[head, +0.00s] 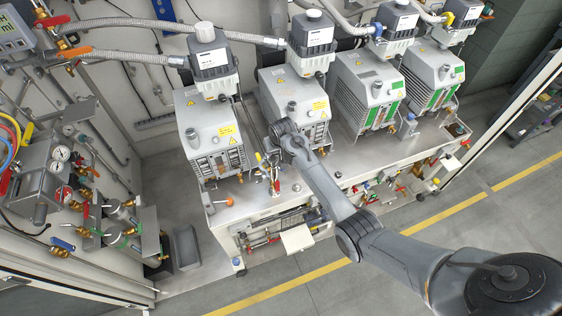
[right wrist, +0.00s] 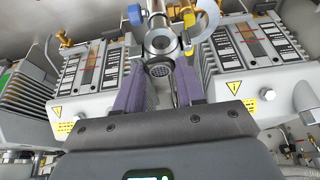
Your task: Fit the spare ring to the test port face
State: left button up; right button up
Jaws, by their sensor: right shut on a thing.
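In the right wrist view, my right gripper (right wrist: 158,72) is shut on a small round metal ring with a dark mesh centre (right wrist: 160,70), which I take to be the spare ring. A round metal flange (right wrist: 160,41), apparently the test port face, shows just beyond and above the ring. I cannot tell whether they touch. In the head view my right arm (head: 322,187) reaches between the two left pumps. Its fingers and the ring are hidden there. My left gripper is not in view.
Vacuum pumps (head: 211,127) stand in a row on a metal bench, close on both sides of my right gripper. A pale disc-shaped part (right wrist: 207,20) and a blue knob (right wrist: 135,14) flank the flange. A gauge and valve panel (head: 62,165) is at the left.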

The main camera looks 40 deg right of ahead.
jog(key=shift+w+r, duration=0.3)
jog(key=shift+r, duration=0.2)
jog(key=shift+w+r, duration=0.3)
jog(key=shift+r, duration=0.15)
jog(key=shift+r+p, duration=0.1)
jog(key=shift+p, duration=0.45)
notch_tip(320, 180, down, 4)
jog(key=shift+r+b, duration=0.25)
jog(key=shift+b, duration=0.7)
jog(key=shift+f+b, duration=0.35)
jog(key=shift+f, duration=0.35)
